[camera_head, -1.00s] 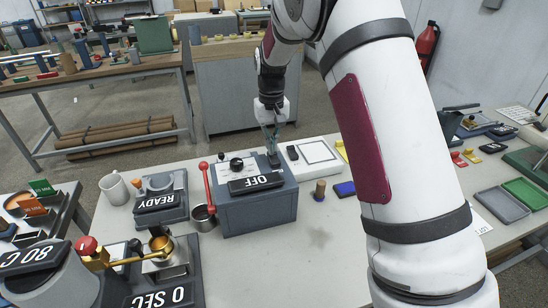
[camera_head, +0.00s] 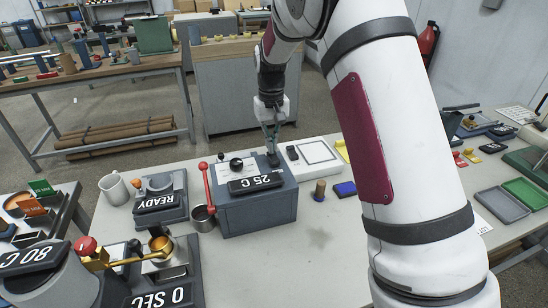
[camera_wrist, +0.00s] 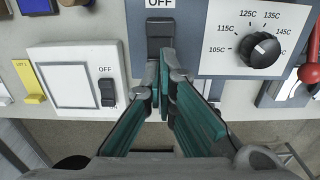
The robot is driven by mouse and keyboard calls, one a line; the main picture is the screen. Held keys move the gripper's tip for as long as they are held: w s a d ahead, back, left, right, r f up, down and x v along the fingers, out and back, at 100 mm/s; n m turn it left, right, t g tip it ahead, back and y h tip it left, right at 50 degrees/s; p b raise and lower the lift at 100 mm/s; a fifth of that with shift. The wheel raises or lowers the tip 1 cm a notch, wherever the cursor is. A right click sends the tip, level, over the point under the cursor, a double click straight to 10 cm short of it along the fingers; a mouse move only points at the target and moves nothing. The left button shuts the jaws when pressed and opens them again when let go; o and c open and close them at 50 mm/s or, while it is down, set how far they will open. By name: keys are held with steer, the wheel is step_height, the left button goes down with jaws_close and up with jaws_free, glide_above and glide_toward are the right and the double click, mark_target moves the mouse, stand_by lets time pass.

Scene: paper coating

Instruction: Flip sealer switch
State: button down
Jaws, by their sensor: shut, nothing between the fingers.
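The sealer (camera_head: 258,208) is a blue-grey box on the table, with a red-knobbed lever (camera_head: 205,180) on its left side. Its display (camera_head: 256,183) reads "25 C". In the wrist view its black rocker switch (camera_wrist: 160,32) sits below an "OFF" label, beside a temperature dial (camera_wrist: 262,50) with a black knob. My gripper (camera_wrist: 166,62) is shut and empty, its fingertips at the lower edge of this switch. In the head view my gripper (camera_head: 273,150) is at the sealer's far right corner. The fingertips partly cover the switch, and I cannot tell whether they touch it.
A white panel (camera_wrist: 78,82) with its own black OFF switch (camera_wrist: 107,92) lies next to the sealer.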

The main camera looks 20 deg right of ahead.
steer(key=shift+r, duration=2.8)
steer(key=shift+r, duration=0.2)
steer(key=s+r+t, duration=0.3)
steer(key=s+r, duration=1.1)
steer(key=s, duration=0.3)
steer(key=s+f+t, duration=0.1)
steer(key=s+t, duration=0.1)
steer(key=s, duration=1.6)
steer(key=shift+s, duration=0.15)
